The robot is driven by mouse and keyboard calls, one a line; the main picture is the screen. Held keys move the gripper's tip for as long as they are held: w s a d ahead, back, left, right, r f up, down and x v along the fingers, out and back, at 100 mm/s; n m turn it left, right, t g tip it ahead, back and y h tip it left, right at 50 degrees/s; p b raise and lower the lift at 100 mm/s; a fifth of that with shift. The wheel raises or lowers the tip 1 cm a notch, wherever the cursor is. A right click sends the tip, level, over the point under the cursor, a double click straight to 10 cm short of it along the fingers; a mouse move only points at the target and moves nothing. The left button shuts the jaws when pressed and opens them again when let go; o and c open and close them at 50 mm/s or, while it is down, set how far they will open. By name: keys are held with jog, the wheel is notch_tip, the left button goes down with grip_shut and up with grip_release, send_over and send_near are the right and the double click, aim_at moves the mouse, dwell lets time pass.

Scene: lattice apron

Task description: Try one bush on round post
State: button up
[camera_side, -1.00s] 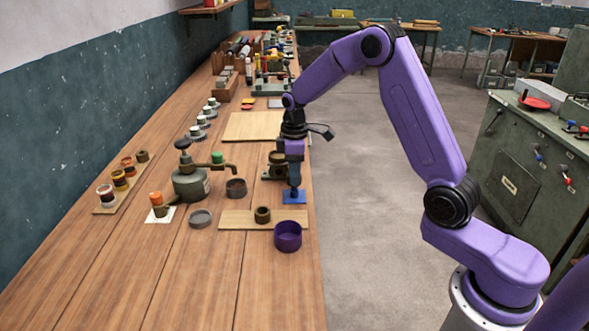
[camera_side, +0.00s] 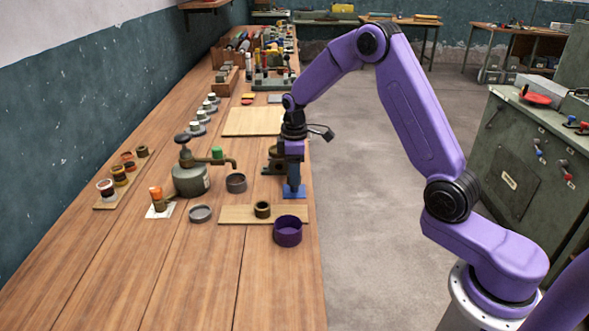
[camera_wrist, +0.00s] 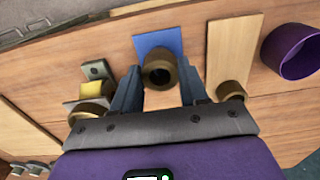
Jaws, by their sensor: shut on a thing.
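My gripper (camera_wrist: 160,92) is shut on a brass-brown bush (camera_wrist: 158,62), whose dark open bore faces the wrist camera. The bush is over the blue plate (camera_wrist: 146,40). In the side view my gripper (camera_side: 293,188) is low at the blue plate (camera_side: 301,193), and its fingers hide the bush. I cannot see the round post clearly; whether the bush is around it I cannot tell. Another bush (camera_side: 262,209) stands on a wooden board (camera_side: 234,214); it also shows in the wrist view (camera_wrist: 231,90).
A purple round cup (camera_side: 288,232) stands at the bench's front right edge, beside the board. A grey dish (camera_side: 200,214), a dark cup (camera_side: 236,183) and an oil can (camera_side: 190,180) stand left of my gripper. A fixture with a bush (camera_wrist: 90,110) is close beside it.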

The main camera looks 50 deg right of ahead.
jog(key=shift+f, duration=0.1)
jog(key=o, duration=1.2)
jog(key=shift+o, duration=0.2)
notch_tip(320, 180, up, 18)
jog(key=f, duration=0.1)
jog(key=s+a+f+n, duration=0.2)
jog(key=s+a, duration=0.9)
jog(key=s, duration=0.4)
jog(key=s+d+f, duration=0.1)
jog(key=s+f, duration=0.1)
jog(key=s, duration=0.9)
jog(key=s+d+f+n, duration=0.1)
jog(key=s+f, duration=0.2)
jog(key=s, duration=0.8)
jog(key=shift+d+n, duration=0.25)
jog(key=shift+n, duration=0.05)
